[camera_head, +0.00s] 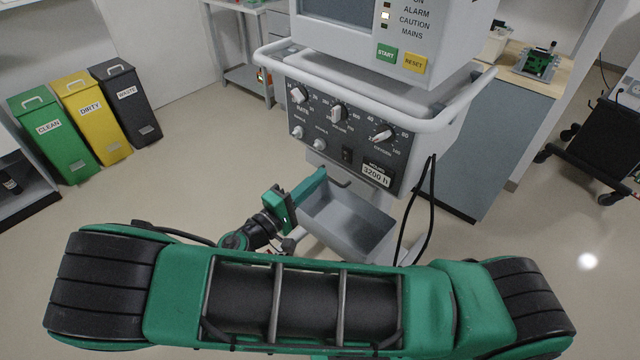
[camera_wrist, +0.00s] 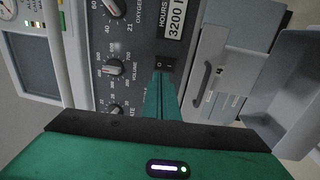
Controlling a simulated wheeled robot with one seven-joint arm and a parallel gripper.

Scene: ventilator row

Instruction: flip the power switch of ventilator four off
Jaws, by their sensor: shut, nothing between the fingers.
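My green gripper (camera_head: 323,172) is shut and empty, below and left of the switch in the head view. In the wrist view its fingertips (camera_wrist: 160,77) end right at the switch's edge; whether they touch it is unclear.
A grey open tray (camera_head: 345,222) juts out below the panel, close to my gripper. Several knobs (camera_head: 338,111) sit above the switch. A black cable (camera_head: 428,215) hangs at the right. Green, yellow and dark bins (camera_head: 85,120) stand at the left; the floor between is clear.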

